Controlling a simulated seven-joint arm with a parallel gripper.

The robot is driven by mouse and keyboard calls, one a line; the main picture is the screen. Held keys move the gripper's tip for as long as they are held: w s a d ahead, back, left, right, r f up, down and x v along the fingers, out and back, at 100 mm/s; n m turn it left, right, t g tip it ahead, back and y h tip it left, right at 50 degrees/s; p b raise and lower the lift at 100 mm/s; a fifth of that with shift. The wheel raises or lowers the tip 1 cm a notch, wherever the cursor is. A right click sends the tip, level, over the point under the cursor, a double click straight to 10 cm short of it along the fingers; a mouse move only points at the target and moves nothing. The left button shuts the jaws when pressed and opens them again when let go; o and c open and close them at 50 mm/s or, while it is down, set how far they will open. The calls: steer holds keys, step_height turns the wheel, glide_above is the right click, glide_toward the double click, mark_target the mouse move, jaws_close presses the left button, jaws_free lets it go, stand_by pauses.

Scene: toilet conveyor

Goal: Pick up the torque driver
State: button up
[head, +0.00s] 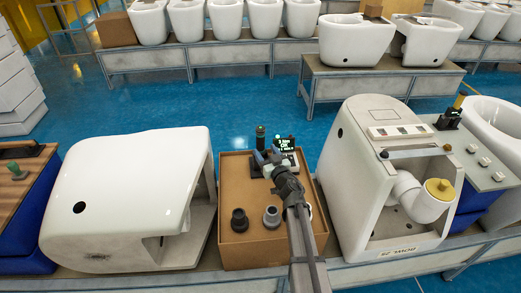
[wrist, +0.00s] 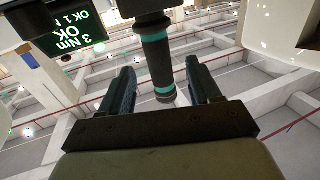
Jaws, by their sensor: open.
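The torque driver is a dark, slim cylinder with teal bands. In the head view the torque driver (head: 261,136) stands upright at the back of the brown box, beside a small lit display (head: 285,143). In the wrist view the torque driver (wrist: 157,62) appears between the two dark fingers of my gripper (wrist: 160,68), with a gap visible on each side. My gripper (head: 266,160) is open and just in front of the driver in the head view. The driver's lower part is partly hidden there by my gripper.
The brown box (head: 237,178) also carries dark cylindrical sockets (head: 239,220) at its front. A white toilet bowl (head: 130,195) lies to the left. A white toilet unit (head: 350,170) with a yellow-capped pipe (head: 440,188) stands close on the right. Both flank the box.

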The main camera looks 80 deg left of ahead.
mark_target(261, 128)
steer(key=shift+x, duration=3)
steer(key=shift+w+f, duration=0.1)
steer(key=shift+f, duration=0.05)
steer(key=shift+c, duration=0.4)
jaws_close()
steer(key=shift+r, duration=5.05)
steer(key=shift+c, duration=2.2)
jaws_free()
jaws_close()
steer(key=shift+w, duration=0.1)
